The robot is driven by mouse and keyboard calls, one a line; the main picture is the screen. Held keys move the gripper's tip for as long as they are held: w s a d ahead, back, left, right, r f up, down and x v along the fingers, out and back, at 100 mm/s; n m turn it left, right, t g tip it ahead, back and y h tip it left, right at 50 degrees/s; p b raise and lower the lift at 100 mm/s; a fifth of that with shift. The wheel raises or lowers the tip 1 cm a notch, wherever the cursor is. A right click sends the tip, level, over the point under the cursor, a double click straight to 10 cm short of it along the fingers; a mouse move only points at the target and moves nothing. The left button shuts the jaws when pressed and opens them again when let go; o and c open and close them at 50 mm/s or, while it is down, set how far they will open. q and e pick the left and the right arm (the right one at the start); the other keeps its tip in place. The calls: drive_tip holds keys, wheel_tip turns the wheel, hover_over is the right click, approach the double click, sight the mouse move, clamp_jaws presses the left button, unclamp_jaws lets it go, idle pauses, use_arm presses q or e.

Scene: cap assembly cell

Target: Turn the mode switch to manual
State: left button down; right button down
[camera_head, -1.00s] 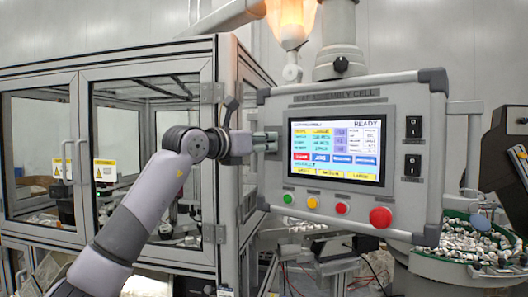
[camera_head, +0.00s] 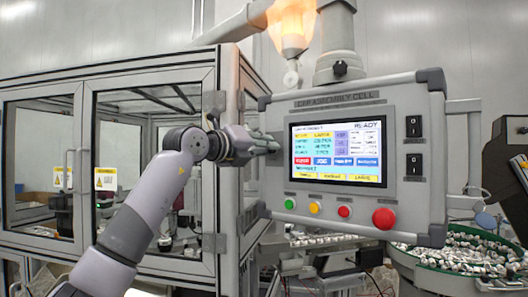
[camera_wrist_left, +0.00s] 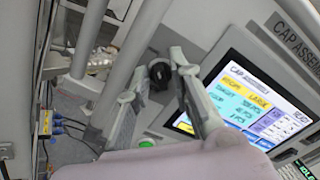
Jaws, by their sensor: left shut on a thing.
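The mode switch (camera_wrist_left: 160,75) is a black round knob on the grey panel face, left of the screen. In the left wrist view it sits between the two fingers of my left gripper (camera_wrist_left: 154,78), which is shut on it. In the head view my left gripper (camera_head: 269,145) reaches from the left to the panel's left side, and its fingers hide the knob. I cannot read the switch's position or any label around it. My right gripper is not in view.
The control panel (camera_head: 440,190) carries a lit screen (camera_head: 338,152) reading READY. Below are green, yellow and red buttons and a large red button (camera_head: 383,218). Two black rocker switches (camera_head: 414,126) are at right. A glazed machine enclosure (camera_head: 150,70) stands behind my left arm.

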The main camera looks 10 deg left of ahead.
use_arm(q)
drive_tip(key=shift+r, duration=0.1)
idle(0.4)
drive_tip(key=shift+a, duration=0.1)
drive_tip(key=c, duration=1.5)
unclamp_jaws()
drive_tip(key=v, duration=1.2)
